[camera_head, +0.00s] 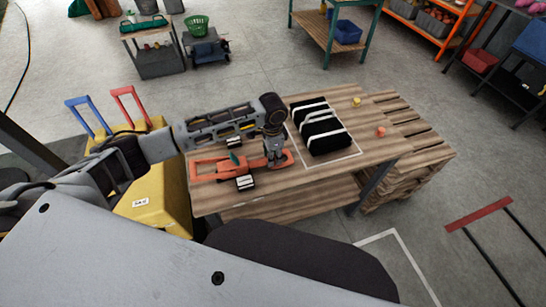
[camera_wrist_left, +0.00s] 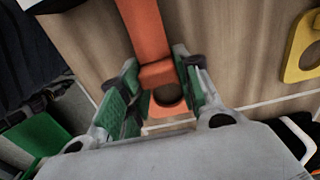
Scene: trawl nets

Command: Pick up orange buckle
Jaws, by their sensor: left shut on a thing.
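The orange buckle (camera_head: 208,168) is a long, flat orange piece with a loop, at the left part of the wooden table (camera_head: 225,202) in the head view. My left gripper (camera_head: 276,161) points down over its right end and is shut on it. In the left wrist view, the green-padded fingers (camera_wrist_left: 160,80) stand on both sides of the orange buckle (camera_wrist_left: 149,35), near a round hole in its end. I cannot tell whether the buckle is lifted clear of the table. My right gripper is not in view.
Black-and-white striped items (camera_head: 322,130) lie in a white-outlined area right of my gripper. A small yellow piece (camera_head: 357,101) and a small orange piece (camera_head: 380,131) lie farther right. A yellow case (camera_head: 150,200) with red and blue handles stands left of the table.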

